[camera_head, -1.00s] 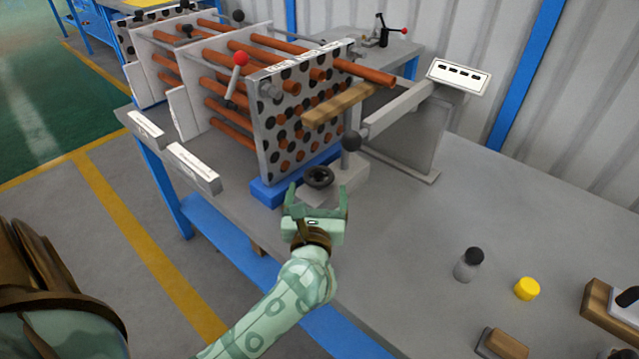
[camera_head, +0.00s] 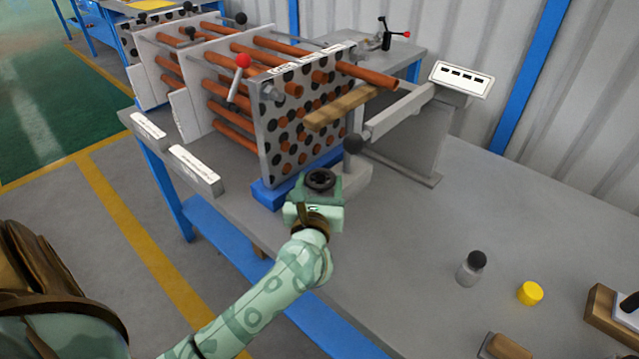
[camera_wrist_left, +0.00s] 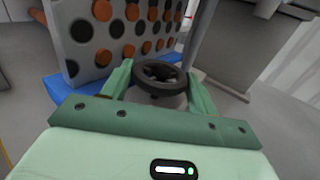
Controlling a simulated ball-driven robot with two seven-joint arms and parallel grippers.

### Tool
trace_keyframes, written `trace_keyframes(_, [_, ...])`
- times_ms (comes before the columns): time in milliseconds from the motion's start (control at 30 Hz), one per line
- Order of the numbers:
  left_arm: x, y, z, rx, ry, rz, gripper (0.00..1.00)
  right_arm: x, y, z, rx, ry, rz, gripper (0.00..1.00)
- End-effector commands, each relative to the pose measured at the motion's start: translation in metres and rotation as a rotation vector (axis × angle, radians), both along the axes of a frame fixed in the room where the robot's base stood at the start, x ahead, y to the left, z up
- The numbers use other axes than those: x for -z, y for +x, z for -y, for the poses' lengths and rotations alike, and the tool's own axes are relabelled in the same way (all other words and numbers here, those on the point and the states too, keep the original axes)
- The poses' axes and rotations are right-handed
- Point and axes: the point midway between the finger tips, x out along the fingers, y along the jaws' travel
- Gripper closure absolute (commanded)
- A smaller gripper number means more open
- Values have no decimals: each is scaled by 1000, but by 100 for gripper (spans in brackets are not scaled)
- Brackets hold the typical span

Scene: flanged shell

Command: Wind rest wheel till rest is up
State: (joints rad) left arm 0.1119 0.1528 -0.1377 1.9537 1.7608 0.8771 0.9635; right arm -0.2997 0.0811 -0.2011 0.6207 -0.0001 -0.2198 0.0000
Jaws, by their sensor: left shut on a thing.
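The rest wheel, a small dark handwheel (camera_head: 319,180), sits low in front of the perforated plate, beside the blue base. It also shows in the left wrist view (camera_wrist_left: 160,77). My left gripper (camera_head: 318,190) is shut on the wheel, with one green finger on each side of its rim. The rest, a wooden bar (camera_head: 340,107), stands in front of the plate, below a protruding copper tube (camera_head: 366,73). A gap shows between bar and tube in the head view. My right gripper is not in view.
A red-knobbed lever (camera_head: 241,72) is at the shell's left. A grey bottle (camera_head: 470,269) and yellow cap (camera_head: 530,293) stand at right. The bench between is clear.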

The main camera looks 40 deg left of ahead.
Motion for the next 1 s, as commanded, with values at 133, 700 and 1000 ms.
trace_keyframes(133, [-5,-2,-3,149,11,-2,63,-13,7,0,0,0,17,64])
trace_keyframes(700, [0,-2,-5,361,-1,-4,63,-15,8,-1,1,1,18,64])
trace_keyframes(1000, [0,-2,-5,360,-1,-4,19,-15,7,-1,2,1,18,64])
